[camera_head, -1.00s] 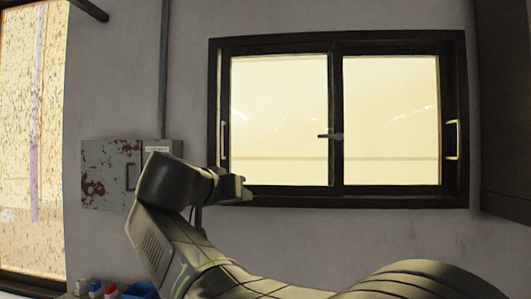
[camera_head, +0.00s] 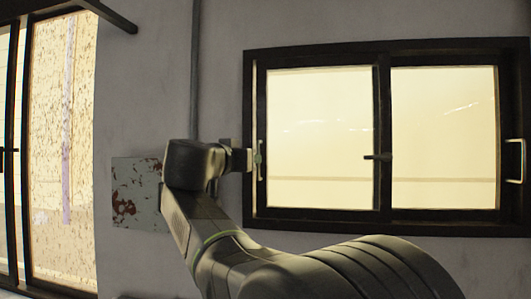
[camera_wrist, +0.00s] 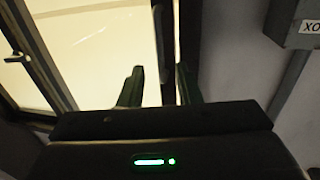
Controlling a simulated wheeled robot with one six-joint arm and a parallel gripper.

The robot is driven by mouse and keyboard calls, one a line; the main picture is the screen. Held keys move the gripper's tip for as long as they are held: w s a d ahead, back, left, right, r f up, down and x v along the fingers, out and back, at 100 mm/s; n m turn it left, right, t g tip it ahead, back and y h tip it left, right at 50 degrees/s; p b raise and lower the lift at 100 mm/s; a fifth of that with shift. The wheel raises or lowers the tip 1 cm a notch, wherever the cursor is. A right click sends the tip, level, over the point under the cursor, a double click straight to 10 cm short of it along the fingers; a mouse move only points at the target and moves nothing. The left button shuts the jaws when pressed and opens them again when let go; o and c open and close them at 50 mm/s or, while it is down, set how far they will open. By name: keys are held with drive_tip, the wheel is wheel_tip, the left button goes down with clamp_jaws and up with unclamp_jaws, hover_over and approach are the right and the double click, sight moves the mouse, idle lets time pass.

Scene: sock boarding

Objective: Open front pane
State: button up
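A dark-framed sliding window with two glass panes is on the wall in the head view. The left pane (camera_head: 320,135) has a vertical bar handle (camera_head: 260,162) on its left edge; the right pane (camera_head: 442,130) has a similar handle (camera_head: 515,160) on its right edge. A small latch (camera_head: 378,157) sits where the panes meet. I cannot tell which pane is in front. My gripper (camera_head: 252,160) is at the left handle. In the wrist view my gripper (camera_wrist: 158,85) has its fingers apart, with a vertical bar between them, seemingly that handle; contact is unclear.
A rusty grey box (camera_head: 135,195) is on the wall left of the window, partly behind my arm. A pipe (camera_head: 195,70) runs up the wall. A large speckled glass panel (camera_head: 60,140) stands at far left. In the wrist view, a grey box (camera_wrist: 305,25) is at upper right.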

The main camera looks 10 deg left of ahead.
drive_tip(key=p+x, duration=0.1)
drive_tip(key=x, duration=0.4)
clamp_jaws()
